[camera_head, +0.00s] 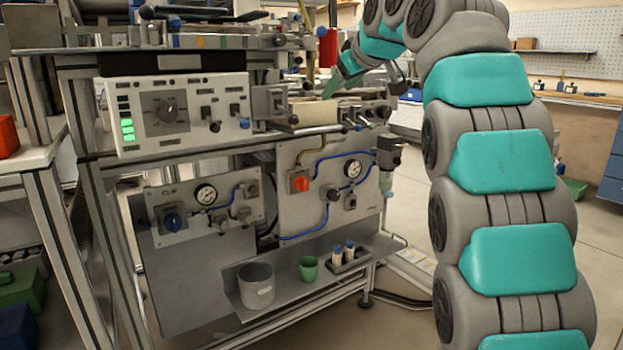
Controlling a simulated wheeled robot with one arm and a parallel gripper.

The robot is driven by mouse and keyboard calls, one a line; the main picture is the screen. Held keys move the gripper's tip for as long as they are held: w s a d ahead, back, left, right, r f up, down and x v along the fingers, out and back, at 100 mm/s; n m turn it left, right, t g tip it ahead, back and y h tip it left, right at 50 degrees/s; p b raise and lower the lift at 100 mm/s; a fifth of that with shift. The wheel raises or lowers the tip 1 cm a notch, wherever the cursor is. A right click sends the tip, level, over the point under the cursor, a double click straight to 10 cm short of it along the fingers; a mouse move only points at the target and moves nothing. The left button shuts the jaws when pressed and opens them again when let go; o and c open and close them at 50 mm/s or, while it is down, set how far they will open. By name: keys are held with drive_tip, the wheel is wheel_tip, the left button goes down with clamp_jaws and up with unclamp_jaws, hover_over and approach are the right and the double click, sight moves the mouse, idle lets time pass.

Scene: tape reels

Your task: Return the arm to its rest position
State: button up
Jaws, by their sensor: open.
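My grey and teal arm rises along the right side of the view and bends over at the top toward the workstation. My gripper (365,88) is at the arm's far end, over the right part of the workstation's upper bench. Its fingers are apart and I see nothing held between them. The finger tips are small and partly lost against the machinery behind. No tape reel can be made out clearly.
The workstation has a control box (172,113) with green lights and a lower panel (327,185) with gauges. A grey bucket (256,285) and a green cup (308,268) stand on its lower shelf. Blue drawers (612,165) stand at far right. Floor is open right of my arm.

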drive_tip(key=s+d+f+m+g+h+p, duration=0.1)
drive_tip(key=s+d+f+m+g, duration=0.2)
drive_tip(key=s+f, duration=0.7)
drive_tip(key=s+d+f+m+g+h+p, duration=0.1)
drive_tip(key=s+d+f+m+g, duration=0.2)
drive_tip(key=s+f, duration=0.65)
drive_tip(key=s+d+f+g, duration=0.1)
drive_tip(key=s+f+g, duration=0.1)
drive_tip(key=s+f, duration=0.5)
drive_tip(key=s+d+f+m+g+h+p, duration=0.1)
drive_tip(key=s+f+g, duration=0.1)
drive_tip(key=s+f, duration=0.5)
drive_tip(key=s+d+f+m+g+h+p, duration=0.1)
drive_tip(key=s+f, duration=0.6)
drive_tip(key=s, duration=0.9)
drive_tip(key=shift+s+f+g, duration=0.35)
drive_tip(key=shift+g, duration=0.55)
